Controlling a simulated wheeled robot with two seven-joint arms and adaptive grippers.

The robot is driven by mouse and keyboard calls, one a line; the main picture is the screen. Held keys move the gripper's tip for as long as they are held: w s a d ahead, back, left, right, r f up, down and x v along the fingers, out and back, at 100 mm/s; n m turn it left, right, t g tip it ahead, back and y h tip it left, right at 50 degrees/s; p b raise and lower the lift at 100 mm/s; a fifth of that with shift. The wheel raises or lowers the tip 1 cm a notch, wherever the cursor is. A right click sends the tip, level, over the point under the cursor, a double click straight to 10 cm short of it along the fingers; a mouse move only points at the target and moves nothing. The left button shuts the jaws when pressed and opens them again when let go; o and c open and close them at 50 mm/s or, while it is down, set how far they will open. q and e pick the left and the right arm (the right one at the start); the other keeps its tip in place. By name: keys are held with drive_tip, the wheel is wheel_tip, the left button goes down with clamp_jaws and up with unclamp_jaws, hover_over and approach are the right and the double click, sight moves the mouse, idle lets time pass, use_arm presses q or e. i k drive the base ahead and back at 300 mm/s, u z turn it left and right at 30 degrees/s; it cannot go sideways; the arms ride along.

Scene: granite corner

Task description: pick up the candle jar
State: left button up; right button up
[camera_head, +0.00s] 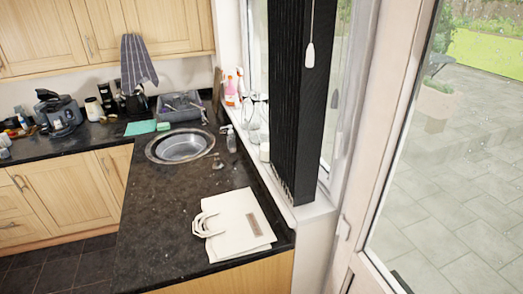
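A small white cylinder (264,152) stands on the windowsill, just left of the dark blind. It may be the candle jar, but it is too small to tell for sure. Neither my left nor my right gripper shows in the head view, and no arm is visible.
A cream bag with handles (240,222) lies flat on the dark granite counter (155,225). A round metal sink (180,146) is behind it, with a grey rack (180,107) beyond. Bottles (231,90) and glassware stand by the window. The counter's front left part is clear.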

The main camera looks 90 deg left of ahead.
sight(263, 144)
drive_tip(key=u, duration=1.95)
